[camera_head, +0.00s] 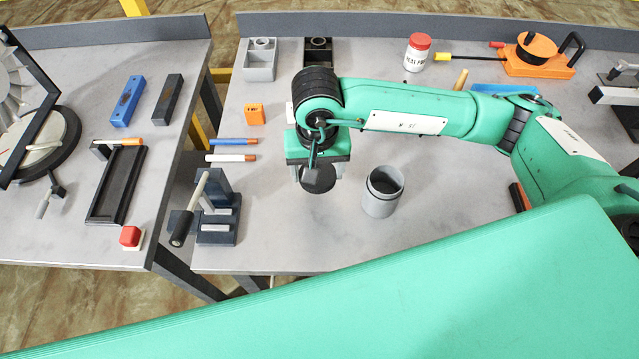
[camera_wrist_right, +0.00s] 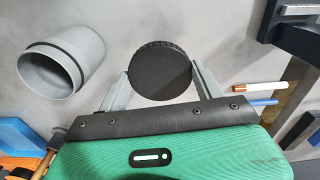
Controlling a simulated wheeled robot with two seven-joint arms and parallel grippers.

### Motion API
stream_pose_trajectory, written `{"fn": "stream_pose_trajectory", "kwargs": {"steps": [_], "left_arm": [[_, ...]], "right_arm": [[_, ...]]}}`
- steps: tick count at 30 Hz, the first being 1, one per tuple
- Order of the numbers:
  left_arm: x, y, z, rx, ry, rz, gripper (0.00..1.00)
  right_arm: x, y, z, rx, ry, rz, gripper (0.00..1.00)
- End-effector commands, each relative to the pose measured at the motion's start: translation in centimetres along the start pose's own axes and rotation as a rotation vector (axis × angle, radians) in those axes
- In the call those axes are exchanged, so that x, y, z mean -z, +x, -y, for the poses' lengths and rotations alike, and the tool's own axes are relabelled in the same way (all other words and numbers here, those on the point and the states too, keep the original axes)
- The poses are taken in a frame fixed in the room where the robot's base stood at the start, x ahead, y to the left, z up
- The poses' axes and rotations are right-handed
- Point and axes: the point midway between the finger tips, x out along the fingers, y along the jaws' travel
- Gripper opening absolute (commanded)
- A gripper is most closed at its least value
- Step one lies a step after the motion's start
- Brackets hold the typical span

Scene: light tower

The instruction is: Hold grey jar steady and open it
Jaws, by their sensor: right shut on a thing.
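The grey jar (camera_head: 380,205) stands upright and open on the right-hand table, its dark inside showing. It also shows in the right wrist view (camera_wrist_right: 85,50), at the left, apart from my gripper. My right gripper (camera_head: 318,172) is left of the jar in the head view. It is shut on a round black lid (camera_head: 318,183), which sits between its two fingers in the right wrist view (camera_wrist_right: 160,70). The height of the lid above the table is hard to tell. My left gripper is not in view.
A dark blue stand (camera_head: 216,225) is left of the lid, with two pens (camera_head: 232,158) behind it. An orange block (camera_head: 254,114), grey bins (camera_head: 261,62) and a red-capped jar (camera_head: 416,53) stand farther back.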

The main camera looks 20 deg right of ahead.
Motion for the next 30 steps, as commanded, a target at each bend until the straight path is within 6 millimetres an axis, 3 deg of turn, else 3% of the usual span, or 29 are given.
{"fn": "stream_pose_trajectory", "kwargs": {"steps": [3, 10, 16, 30], "left_arm": [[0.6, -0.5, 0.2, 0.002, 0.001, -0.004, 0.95], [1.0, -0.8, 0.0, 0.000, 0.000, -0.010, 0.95], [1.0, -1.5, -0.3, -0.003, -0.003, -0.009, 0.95], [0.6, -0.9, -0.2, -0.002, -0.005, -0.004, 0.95]], "right_arm": [[-0.1, 2.2, -0.1, -0.002, 0.001, 0.003, 0.40], [0.0, 4.2, 0.0, -0.001, 0.001, 0.001, 0.40], [0.0, 7.1, 0.0, -0.001, 0.001, 0.002, 0.40], [0.0, 8.2, 0.0, 0.001, -0.001, -0.001, 0.40]]}}
